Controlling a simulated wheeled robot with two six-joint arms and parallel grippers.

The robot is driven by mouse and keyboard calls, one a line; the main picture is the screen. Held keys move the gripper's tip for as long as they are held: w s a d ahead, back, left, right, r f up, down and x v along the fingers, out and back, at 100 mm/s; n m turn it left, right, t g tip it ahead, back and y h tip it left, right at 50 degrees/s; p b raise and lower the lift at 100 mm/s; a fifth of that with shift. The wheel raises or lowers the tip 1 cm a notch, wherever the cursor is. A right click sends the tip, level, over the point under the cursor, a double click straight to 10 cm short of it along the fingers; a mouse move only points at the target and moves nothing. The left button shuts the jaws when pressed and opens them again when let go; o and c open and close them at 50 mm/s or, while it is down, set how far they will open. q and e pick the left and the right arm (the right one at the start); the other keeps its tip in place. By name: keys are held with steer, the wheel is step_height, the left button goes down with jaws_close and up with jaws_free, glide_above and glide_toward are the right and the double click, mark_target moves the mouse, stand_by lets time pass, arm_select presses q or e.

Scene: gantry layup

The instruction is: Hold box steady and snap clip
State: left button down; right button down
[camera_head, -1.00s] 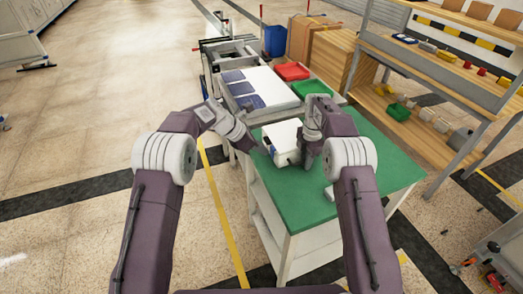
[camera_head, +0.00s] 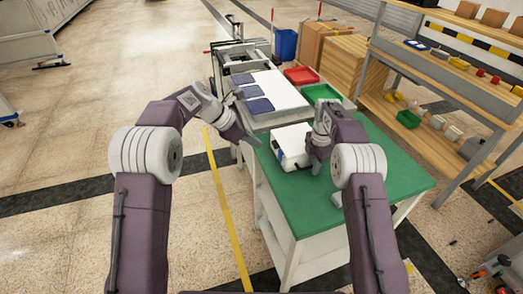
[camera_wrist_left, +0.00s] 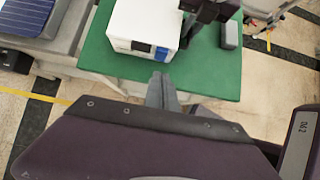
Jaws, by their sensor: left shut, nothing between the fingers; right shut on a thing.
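A white box (camera_head: 291,140) with dark and blue patches on its front stands on the green-topped table (camera_head: 320,205). It also shows in the left wrist view (camera_wrist_left: 140,22), with a black panel and a blue patch on its near face. My right gripper (camera_head: 314,162) is shut on the box at its right side, and it shows dark at that edge in the left wrist view (camera_wrist_left: 204,10). My left gripper (camera_head: 257,143) is shut and empty, left of the box and apart from it. Its fingers (camera_wrist_left: 161,88) lie below the box's front in the left wrist view. I cannot make out a clip.
A grey block (camera_wrist_left: 230,35) lies on the green top right of the box. Behind are a white panel with dark blue cells (camera_head: 257,104), a red tray (camera_head: 300,76) and a green tray (camera_head: 322,93). Wooden shelving (camera_head: 440,150) stands right.

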arm_select(q)
steer(key=r, duration=0.2)
steer(key=a+r, duration=0.1)
steer(key=r, duration=0.1)
steer(key=shift+s, duration=0.15)
steer(key=shift+f, duration=0.1)
